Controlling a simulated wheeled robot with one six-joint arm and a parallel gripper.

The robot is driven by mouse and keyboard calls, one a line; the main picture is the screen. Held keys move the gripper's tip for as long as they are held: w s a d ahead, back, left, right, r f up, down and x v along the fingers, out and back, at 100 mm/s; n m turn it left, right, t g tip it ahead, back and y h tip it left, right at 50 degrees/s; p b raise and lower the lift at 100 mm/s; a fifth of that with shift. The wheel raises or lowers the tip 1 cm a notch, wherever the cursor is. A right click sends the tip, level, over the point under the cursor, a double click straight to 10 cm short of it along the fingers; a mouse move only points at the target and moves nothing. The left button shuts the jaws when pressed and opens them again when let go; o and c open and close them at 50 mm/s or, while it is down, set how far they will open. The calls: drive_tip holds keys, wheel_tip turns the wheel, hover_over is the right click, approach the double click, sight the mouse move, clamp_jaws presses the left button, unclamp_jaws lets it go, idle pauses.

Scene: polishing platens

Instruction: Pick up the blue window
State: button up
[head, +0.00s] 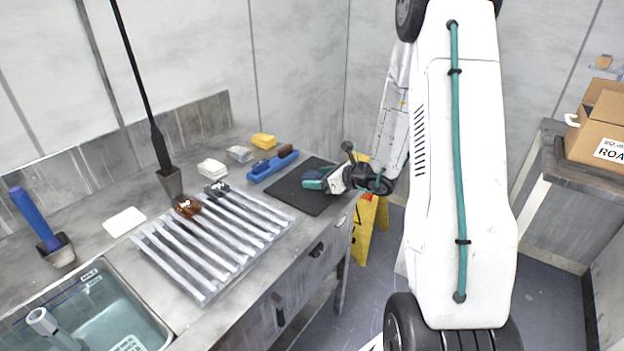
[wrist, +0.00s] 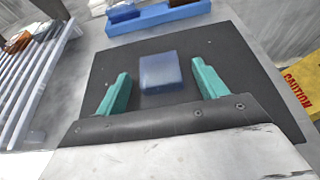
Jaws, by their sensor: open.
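The blue window (wrist: 160,74) is a small translucent blue square block. It lies on the black mat (wrist: 222,46), seen near the middle of the wrist view. My gripper (wrist: 161,70) is open, with one teal finger on each side of the window in the picture and a gap to both. Whether the fingers are at the window's height or above it, I cannot tell. In the head view my gripper (head: 312,179) is low over the black mat (head: 290,196) at the bench's right end, and it largely hides the window there.
A blue holder (head: 273,167) with blue and brown pieces stands beyond the mat. A slatted metal rack (head: 215,243) with a brown piece lies to the left. Yellow and white blocks sit toward the wall. A yellow caution sign (head: 361,235) stands beside the bench's right end.

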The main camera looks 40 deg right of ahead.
drive_tip(key=c, duration=1.1)
